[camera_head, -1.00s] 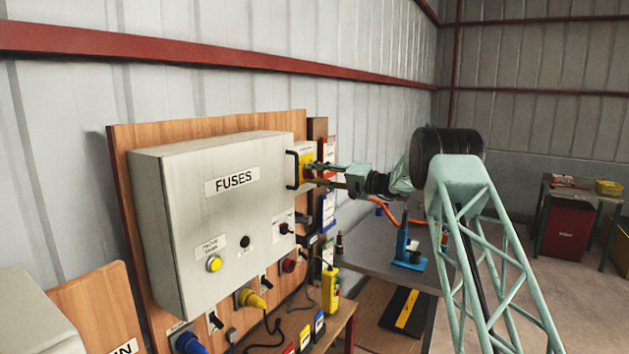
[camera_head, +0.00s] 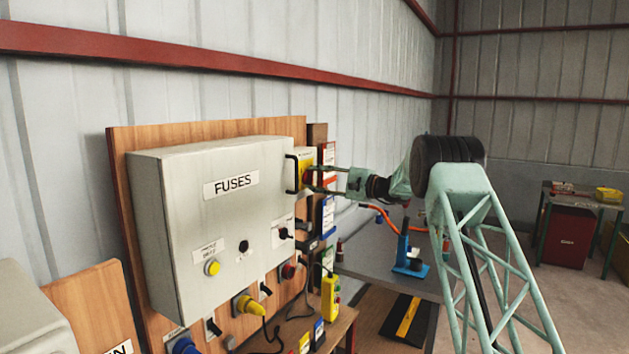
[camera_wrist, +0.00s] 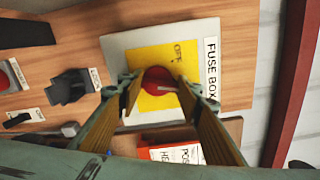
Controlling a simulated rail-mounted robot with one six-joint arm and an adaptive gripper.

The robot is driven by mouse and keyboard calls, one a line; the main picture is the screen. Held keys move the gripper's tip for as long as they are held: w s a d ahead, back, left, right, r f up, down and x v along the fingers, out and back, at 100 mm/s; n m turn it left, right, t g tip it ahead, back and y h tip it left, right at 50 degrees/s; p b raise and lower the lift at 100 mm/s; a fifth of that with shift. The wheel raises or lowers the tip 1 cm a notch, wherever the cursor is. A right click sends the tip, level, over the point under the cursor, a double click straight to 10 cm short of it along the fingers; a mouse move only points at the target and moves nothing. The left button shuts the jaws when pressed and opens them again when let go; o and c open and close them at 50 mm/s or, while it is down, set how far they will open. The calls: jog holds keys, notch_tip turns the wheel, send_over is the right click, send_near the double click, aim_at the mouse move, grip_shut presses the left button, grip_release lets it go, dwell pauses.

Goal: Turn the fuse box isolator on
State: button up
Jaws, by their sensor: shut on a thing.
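The fuse box isolator (camera_head: 304,161) is a yellow plate with a red knob on the wooden board, right of the grey FUSES box (camera_head: 226,218). In the wrist view, the red knob (camera_wrist: 158,80) sits on the yellow plate (camera_wrist: 150,55), beside a FUSE BOX label (camera_wrist: 211,70). The word OFF shows near the knob; no ON mark is readable. My gripper (camera_wrist: 157,85) is shut on the red knob, one finger on each side. It also shows in the head view (camera_head: 317,179), reaching in from the right. The knob's exact angle is hard to tell.
A black handle (camera_head: 291,173) on the FUSES box stands close left of my fingers. Switches and plugs, including a yellow plug (camera_head: 249,304), line the board below. A bench (camera_head: 372,251) with a blue stand (camera_head: 409,262) lies to the lower right.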

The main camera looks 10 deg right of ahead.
jog(key=m+p, duration=0.1)
jog(key=m, duration=0.4)
jog(key=shift+w+d+p, duration=0.1)
jog(key=shift+p, duration=0.2)
jog(key=shift+m, duration=0.4)
jog(key=o, duration=0.9)
jog(key=shift+d, duration=0.1)
jog(key=shift+v, duration=5.95)
